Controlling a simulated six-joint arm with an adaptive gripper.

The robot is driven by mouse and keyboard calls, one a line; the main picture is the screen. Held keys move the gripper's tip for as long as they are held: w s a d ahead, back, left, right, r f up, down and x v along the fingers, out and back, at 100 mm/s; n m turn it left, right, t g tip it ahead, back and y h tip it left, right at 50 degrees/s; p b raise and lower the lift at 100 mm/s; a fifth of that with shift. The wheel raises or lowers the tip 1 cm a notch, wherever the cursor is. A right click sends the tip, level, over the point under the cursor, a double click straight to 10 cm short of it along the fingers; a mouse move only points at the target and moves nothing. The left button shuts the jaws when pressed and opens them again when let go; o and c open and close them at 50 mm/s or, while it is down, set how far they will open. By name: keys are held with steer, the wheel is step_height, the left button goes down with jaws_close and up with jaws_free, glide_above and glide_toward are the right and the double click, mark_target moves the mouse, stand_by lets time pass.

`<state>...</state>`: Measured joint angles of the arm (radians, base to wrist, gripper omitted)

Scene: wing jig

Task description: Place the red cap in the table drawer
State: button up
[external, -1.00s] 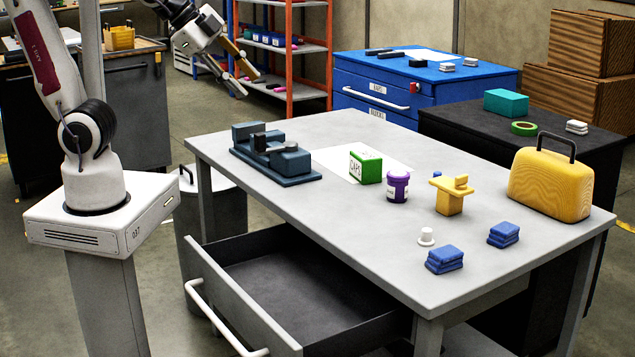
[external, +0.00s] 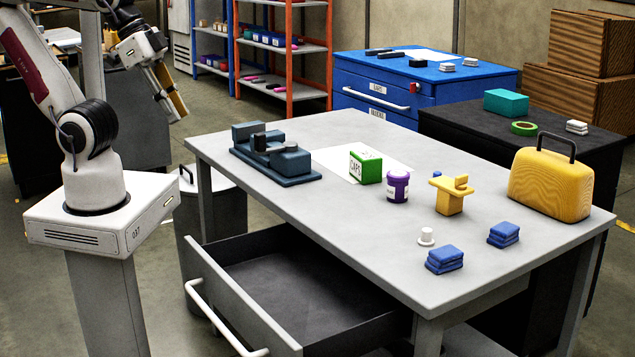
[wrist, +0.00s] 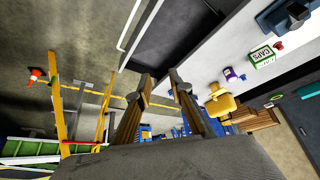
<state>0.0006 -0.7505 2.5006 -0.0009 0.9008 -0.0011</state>
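A small red object (wrist: 279,46), which looks like the red cap, sits on the table beside the green and white CAPS box (wrist: 262,57) in the wrist view. In the external view I cannot make it out around the CAPS box (external: 365,165). The table drawer (external: 240,303) is pulled out, and its visible floor is empty; it also shows in the wrist view (wrist: 185,35). My gripper (external: 177,114) is open and empty, raised in the air left of the table, away from the box and drawer. Its two fingers also show in the wrist view (wrist: 162,82).
The table's front middle is clear.

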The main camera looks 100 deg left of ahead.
steer(key=shift+w, duration=0.1)
steer(key=w+a+r+n, duration=0.1)
steer(key=w+a, duration=0.3)
steer(key=w, duration=0.3)
steer(key=w+a+r, duration=0.1)
steer(key=w+a, duration=0.2)
steer(key=w, duration=0.4)
steer(key=w+a+f+n+y, duration=0.15)
steer(key=w+a+f, duration=0.25)
steer(key=w+a, duration=0.75)
steer(key=a+f+n, duration=0.1)
steer(key=a+f, duration=0.5)
steer(key=a, duration=0.5)
steer(key=a+f+n+y, duration=0.1)
steer(key=a+f+n, duration=0.1)
steer(key=a+f, duration=0.4)
steer(key=s+a+f+n+y, duration=0.1)
steer(key=a+f, duration=0.5)
steer(key=a, duration=1)
steer(key=shift+a+f, duration=0.3)
steer(key=shift+a, duration=0.05)
steer(key=shift+s, duration=0.1)
steer(key=shift+f, duration=0.1)
